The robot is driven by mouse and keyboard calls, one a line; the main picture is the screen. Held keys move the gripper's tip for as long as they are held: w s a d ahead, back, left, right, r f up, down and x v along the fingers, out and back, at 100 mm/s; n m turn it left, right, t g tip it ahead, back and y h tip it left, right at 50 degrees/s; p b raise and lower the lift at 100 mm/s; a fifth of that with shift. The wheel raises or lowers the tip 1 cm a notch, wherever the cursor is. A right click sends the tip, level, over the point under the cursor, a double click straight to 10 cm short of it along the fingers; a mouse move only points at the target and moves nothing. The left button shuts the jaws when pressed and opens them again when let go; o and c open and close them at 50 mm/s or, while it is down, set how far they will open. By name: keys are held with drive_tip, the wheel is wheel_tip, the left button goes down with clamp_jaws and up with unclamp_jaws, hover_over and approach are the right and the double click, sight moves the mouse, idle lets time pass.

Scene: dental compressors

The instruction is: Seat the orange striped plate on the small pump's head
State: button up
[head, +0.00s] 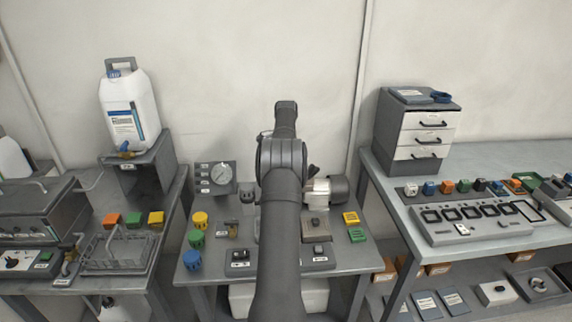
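A pump with a silver and white body and a dark round end (338,190) stands on the middle table, just right of my arm, which hides its left part. I cannot tell whether this is the small pump, and its head is not clearly visible. No orange striped plate can be made out on the middle table. A yellow plate (350,218) and a green plate (356,234) with darker markings lie at its right edge. An orange block (111,219) sits on the left bench; stripes cannot be told. My gripper is hidden behind my own arm.
Yellow, green and blue round caps (193,260) stand at the left of the middle table (215,273), near a gauge panel (212,178). Dark small blocks sit in front. The right bench (395,190) holds a drawer unit (424,140), several coloured blocks and a switch panel (480,223).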

drive_tip(key=shift+f, duration=0.5)
drive_tip(key=o, duration=0.8)
drive_tip(key=shift+r, duration=5.45)
drive_tip(key=shift+f, duration=4.2)
